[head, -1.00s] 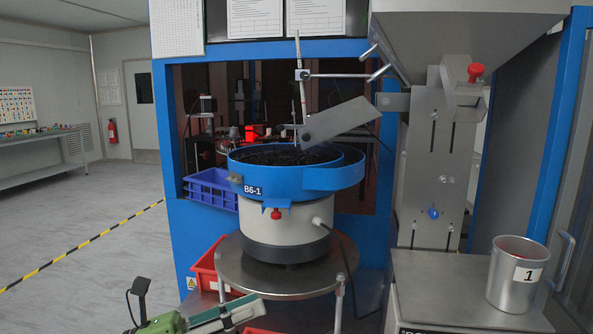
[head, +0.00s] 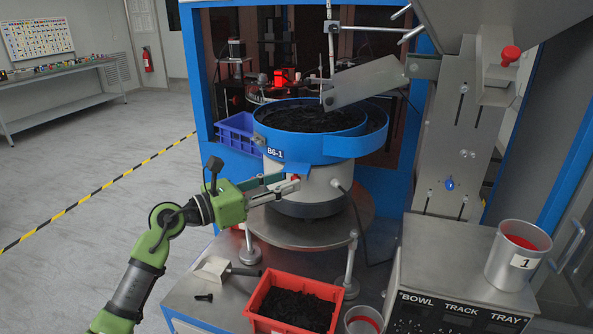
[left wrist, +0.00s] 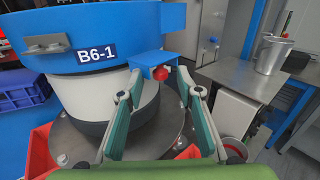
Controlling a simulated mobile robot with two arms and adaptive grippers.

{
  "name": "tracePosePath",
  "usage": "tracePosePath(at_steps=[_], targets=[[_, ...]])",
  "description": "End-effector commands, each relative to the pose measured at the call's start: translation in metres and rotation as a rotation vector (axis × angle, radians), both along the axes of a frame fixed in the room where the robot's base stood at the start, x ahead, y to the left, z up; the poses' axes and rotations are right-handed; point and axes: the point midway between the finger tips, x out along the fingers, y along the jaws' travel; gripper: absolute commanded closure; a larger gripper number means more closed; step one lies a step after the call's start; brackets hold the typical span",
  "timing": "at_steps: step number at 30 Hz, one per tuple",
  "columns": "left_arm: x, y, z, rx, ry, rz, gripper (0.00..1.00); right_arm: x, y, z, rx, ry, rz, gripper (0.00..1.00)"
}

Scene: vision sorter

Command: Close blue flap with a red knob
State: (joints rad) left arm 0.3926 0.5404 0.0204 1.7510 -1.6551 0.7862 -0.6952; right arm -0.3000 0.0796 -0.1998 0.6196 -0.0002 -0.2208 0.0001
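The blue flap (left wrist: 155,61) sticks out from the rim of the blue feeder bowl marked B6-1 (head: 310,150). Its red knob (left wrist: 160,74) hangs under it. My left gripper (left wrist: 161,84) is open, with one green-and-grey finger on each side of the knob in the left wrist view. I cannot tell whether a finger touches the knob. In the head view my left gripper (head: 288,184) is at the bowl's front, and its fingers partly hide the knob. My right gripper is not in view.
The feeder stands on a round metal plate (head: 345,225). A red bin (head: 325,284) with black parts, a scoop (head: 212,269) and a small cup (head: 363,320) are in front. A metal cup marked 1 (head: 505,262) stands on the control box at right. A blue crate (head: 230,137) is left.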

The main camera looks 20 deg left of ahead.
Motion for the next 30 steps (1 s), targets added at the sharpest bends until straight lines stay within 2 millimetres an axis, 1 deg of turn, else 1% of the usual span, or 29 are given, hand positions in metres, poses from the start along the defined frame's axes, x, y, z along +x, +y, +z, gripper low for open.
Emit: tracePosePath(at_steps=[1,3,7,12,19,20,21,23,30], targets=[[0.007,-0.007,0.003,-0.003,0.000,-0.001,0.67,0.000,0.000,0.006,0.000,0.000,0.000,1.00],[0.015,-0.013,0.003,-0.004,0.000,-0.001,0.67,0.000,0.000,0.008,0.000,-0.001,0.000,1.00],[0.026,-0.021,0.001,-0.001,0.001,-0.001,0.67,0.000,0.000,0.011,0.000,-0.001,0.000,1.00],[0.031,-0.026,0.000,0.001,0.001,-0.001,0.67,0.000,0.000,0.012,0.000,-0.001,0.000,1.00],[0.031,-0.026,-0.001,0.001,0.001,-0.001,0.67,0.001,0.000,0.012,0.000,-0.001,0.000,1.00],[0.031,-0.026,-0.001,0.001,0.001,-0.001,0.75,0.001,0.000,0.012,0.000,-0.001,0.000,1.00],[0.031,-0.026,-0.001,0.001,0.001,-0.001,0.85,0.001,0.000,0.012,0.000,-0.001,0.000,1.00],[0.031,-0.026,-0.001,0.001,0.001,-0.001,1.00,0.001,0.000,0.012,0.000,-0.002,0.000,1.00],[0.031,-0.026,0.001,0.001,0.004,-0.001,1.00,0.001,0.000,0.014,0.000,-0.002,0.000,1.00]])
